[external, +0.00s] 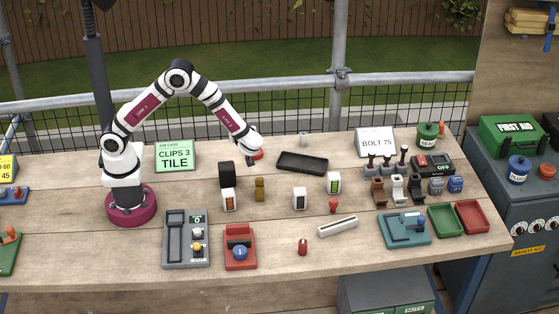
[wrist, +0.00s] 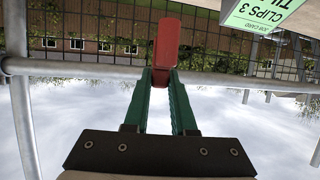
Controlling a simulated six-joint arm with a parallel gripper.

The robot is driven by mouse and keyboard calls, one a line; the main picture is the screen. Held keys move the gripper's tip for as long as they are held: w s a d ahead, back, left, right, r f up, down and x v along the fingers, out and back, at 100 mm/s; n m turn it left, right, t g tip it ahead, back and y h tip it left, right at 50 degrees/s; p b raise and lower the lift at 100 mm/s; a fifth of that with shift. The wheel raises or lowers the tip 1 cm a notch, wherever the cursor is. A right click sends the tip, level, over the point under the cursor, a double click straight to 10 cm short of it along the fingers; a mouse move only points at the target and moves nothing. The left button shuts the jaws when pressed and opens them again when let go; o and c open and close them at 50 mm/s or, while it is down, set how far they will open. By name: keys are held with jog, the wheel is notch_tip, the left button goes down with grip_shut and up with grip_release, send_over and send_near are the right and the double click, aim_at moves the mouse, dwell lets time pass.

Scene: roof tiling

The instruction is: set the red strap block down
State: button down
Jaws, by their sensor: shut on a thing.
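The red strap block (wrist: 167,45) is held between the tips of the green fingers of my gripper (wrist: 163,76) in the wrist view. My gripper is shut on the block's near end, and the rest of it sticks out past the fingertips. In the external view my gripper (external: 257,154) is raised above the back of the bench, between the green job card and the black tray. Only a small red part of the block shows there. The wrist view is tilted over, with sky below and the fence above, and no surface touches the block.
A black tray (external: 302,162) lies right of my gripper. The green job card (external: 175,156) stands to the left. A black block (external: 227,174) and a small brown block (external: 259,189) stand in front. Several stands and a BOLT 75 card (external: 375,142) are at the right.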

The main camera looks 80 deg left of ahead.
jog(key=s+a+f+n+g, duration=0.1)
jog(key=a+f, duration=0.2)
jog(key=a, duration=0.1)
jog(key=s+a+f+n+g, duration=0.1)
jog(key=s+a+f, duration=0.1)
jog(key=a+f, duration=0.1)
jog(key=s+a+f+g, duration=0.1)
jog(key=s+a+f, duration=0.1)
jog(key=a+f, duration=0.2)
jog(key=shift+a+f+n+h, duration=0.1)
jog(key=shift+a+n+h, duration=0.3)
jog(key=shift+a, duration=0.25)
notch_tip(320, 180, down, 3)
jog(key=shift+a+f, duration=0.1)
jog(key=shift+f, duration=0.4)
jog(key=c, duration=0.7)
grip_release()
jog(key=shift+f, duration=0.1)
jog(key=shift+c, duration=0.2)
